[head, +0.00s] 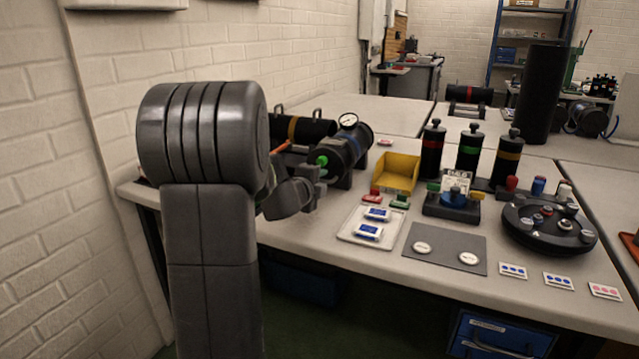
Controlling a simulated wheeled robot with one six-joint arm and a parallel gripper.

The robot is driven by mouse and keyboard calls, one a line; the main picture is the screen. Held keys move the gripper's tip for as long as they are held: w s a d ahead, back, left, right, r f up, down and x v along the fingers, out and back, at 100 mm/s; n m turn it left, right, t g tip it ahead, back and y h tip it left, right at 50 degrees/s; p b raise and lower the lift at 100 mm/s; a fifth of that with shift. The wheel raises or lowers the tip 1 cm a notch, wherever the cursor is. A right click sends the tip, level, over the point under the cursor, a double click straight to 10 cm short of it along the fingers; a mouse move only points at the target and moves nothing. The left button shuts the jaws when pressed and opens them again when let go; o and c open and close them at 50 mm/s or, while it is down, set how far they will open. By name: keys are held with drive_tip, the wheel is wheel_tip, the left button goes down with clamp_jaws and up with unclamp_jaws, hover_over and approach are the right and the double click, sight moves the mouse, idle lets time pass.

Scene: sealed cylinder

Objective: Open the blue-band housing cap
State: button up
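A dark cylindrical housing with a blue band (353,137) lies on its side on the workbench, with a round pressure gauge (348,120) on top. Its near left end carries a dark grey cap (325,167) with a green centre piece. My gripper (317,181) is just in front of and below this end, at the tip of my grey arm. I cannot tell whether its fingers touch the cap or whether they are open or shut. My arm hides part of the bench to the left.
To the right are a yellow bin (396,171), a white tray (350,236), a grey mat (424,257), several upright banded canisters and a black round carousel (512,222). A white brick wall is close on the left.

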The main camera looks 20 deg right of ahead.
clamp_jaws()
drive_tip(key=shift+a, duration=0.1)
drive_tip(key=f+v, duration=0.1)
drive_tip(key=v, duration=0.4)
drive_tip(key=f+v, duration=0.1)
drive_tip(key=v, duration=0.4)
drive_tip(key=f+v, duration=0.1)
drive_tip(key=v, duration=0.4)
drive_tip(key=shift+s+a+f, duration=0.1)
drive_tip(key=shift+s+a, duration=0.3)
drive_tip(key=shift+s, duration=0.15)
unclamp_jaws()
